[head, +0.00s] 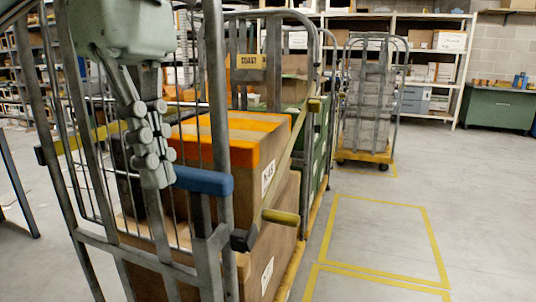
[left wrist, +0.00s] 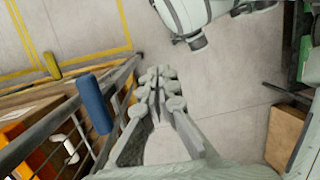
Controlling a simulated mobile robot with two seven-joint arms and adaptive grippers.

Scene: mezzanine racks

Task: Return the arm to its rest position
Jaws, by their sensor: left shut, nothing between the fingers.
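My left gripper (head: 155,150) hangs down from the upper left in the head view, in front of the bars of a metal roll cage (head: 215,110). Its fingers are shut with nothing between them. In the left wrist view the shut fingers (left wrist: 158,85) point at the bare floor, beside the cage's blue handle (left wrist: 95,104). The blue handle also shows in the head view (head: 203,180), just right of and below the fingertips. I cannot tell whether the fingers touch the cage. My right gripper is not in view.
The cage holds cardboard boxes (head: 215,190) with orange tape. A yellow strap (head: 284,172) runs along its side. A second cage (head: 370,100) stands farther back. Shelves line the back wall, with a green cabinet (head: 500,108) at right. The floor with yellow lines (head: 380,235) is clear.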

